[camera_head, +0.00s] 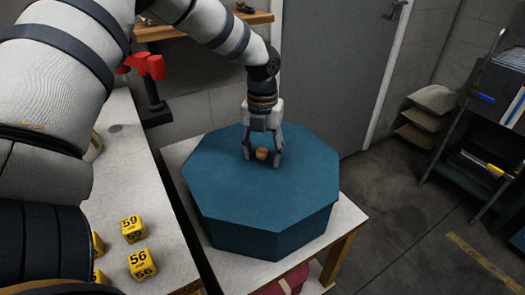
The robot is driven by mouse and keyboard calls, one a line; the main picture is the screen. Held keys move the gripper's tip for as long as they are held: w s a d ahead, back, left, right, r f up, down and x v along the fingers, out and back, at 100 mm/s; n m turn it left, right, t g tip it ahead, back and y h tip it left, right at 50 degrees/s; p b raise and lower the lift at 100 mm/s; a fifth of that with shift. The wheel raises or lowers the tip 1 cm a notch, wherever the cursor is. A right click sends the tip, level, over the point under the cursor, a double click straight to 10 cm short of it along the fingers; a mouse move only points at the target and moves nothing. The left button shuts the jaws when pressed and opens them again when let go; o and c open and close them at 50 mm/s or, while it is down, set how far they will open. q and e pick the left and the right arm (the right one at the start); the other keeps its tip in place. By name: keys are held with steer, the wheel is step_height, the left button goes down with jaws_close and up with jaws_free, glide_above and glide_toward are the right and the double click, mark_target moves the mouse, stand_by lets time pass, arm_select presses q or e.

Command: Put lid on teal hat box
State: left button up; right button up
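The teal octagonal hat box (262,240) stands on a white-topped table. Its teal lid (235,195) rests flat on top, and its edge looks close to lined up with the box sides. My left gripper (262,157) points down over the back middle of the lid, its fingers on either side of a small tan knob (262,154). From this view I cannot tell whether the fingers press on the knob. My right gripper is not in view.
Yellow numbered blocks (142,264) stand on a white bench (170,240) at the left. A red and black tool (148,70) is at the back left. A dark rack (490,100) stands at the right, with open floor (410,225) before it.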

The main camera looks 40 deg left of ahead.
arm_select(q)
step_height(320, 180, up, 12)
stand_by(0.4)
